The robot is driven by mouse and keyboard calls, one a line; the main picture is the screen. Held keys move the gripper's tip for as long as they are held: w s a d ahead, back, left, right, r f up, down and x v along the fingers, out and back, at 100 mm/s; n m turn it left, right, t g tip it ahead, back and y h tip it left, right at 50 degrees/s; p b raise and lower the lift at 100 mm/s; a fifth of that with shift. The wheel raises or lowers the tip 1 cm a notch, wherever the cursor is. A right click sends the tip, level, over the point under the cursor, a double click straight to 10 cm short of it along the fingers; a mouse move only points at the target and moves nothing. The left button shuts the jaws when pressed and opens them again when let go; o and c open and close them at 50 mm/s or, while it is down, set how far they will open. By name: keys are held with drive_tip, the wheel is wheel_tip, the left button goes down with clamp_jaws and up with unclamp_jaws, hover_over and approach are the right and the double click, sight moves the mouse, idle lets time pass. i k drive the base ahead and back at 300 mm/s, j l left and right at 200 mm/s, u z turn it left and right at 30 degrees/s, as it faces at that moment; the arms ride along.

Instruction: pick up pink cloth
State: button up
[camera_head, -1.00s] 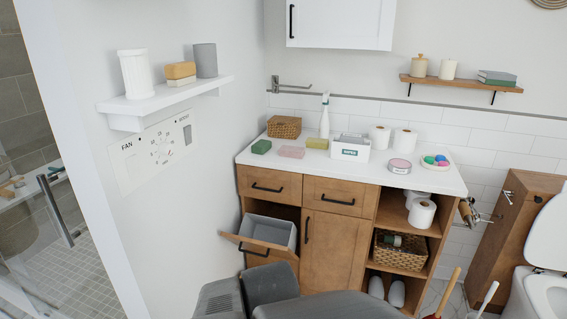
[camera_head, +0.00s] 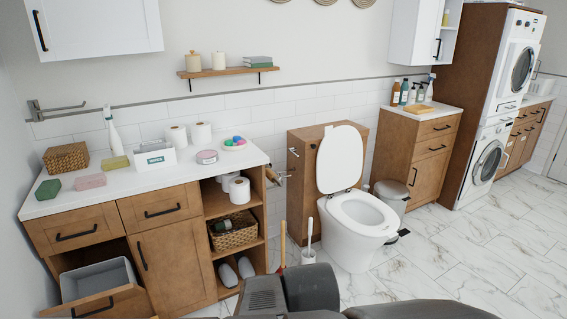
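A flat pink item (camera_head: 90,181), which looks like the pink cloth, lies on the white countertop (camera_head: 160,187) at the left. It sits between a green block (camera_head: 48,189) and a yellow block (camera_head: 115,163), apart from both. Nothing covers it. Dark grey parts of my arm show at the bottom of the picture, but my gripper is not in view.
A wicker basket (camera_head: 66,157), a white box (camera_head: 155,156) and a spray bottle (camera_head: 113,130) stand on the counter. A tilt-out bin (camera_head: 98,290) juts from the cabinet at lower left. A toilet (camera_head: 355,212) stands centre-right. Marble floor (camera_head: 470,245) is clear at right.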

sight(83, 183)
drive_tip(key=z, duration=1.05)
drive_tip(key=u, duration=2.2)
